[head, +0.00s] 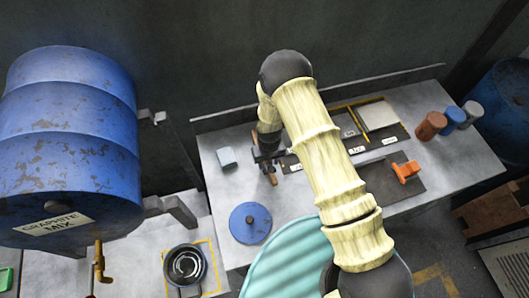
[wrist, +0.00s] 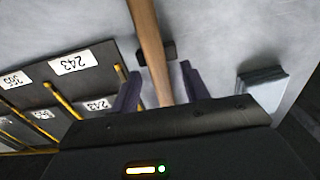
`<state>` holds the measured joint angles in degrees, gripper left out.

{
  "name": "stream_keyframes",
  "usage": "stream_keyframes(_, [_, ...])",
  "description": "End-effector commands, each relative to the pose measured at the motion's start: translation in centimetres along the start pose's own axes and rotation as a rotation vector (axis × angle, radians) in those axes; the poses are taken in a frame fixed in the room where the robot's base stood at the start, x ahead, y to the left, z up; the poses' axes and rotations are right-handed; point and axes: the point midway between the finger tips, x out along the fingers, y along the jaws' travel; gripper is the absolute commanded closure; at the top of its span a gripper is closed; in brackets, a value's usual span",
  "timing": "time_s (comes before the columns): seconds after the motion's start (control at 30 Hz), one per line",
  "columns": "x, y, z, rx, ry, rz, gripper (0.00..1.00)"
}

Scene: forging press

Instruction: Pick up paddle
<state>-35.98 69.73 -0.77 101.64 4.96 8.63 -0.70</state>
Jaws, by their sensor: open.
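The paddle's wooden handle (wrist: 150,50) runs down through the wrist view between the two fingers of my gripper (wrist: 158,88). The fingers are open, one on each side of the handle, with a gap to it. A small dark piece (wrist: 172,50) lies by the handle just beyond the fingertips; I cannot tell whether it belongs to the paddle. In the head view my gripper (head: 267,160) is low over the grey bench, and a short brown piece of the paddle (head: 272,179) shows beside it. The rest of the paddle is hidden by my gripper and arm.
A black rack (wrist: 40,85) with numbered labels and yellow dividers is left of the fingers; a grey-blue block (wrist: 262,82) is right. On the bench (head: 215,185) are a blue disc (head: 250,222), an orange object (head: 406,171) and several canisters (head: 431,125).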

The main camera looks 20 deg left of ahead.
Motion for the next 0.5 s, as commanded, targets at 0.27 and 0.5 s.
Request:
stream_keyframes(0.27, [0.01, -0.10, 0.00, -0.002, 0.000, 0.000, 0.55])
stream_keyframes(0.5, [-0.01, -0.13, -0.01, -0.002, 0.000, 0.000, 0.64])
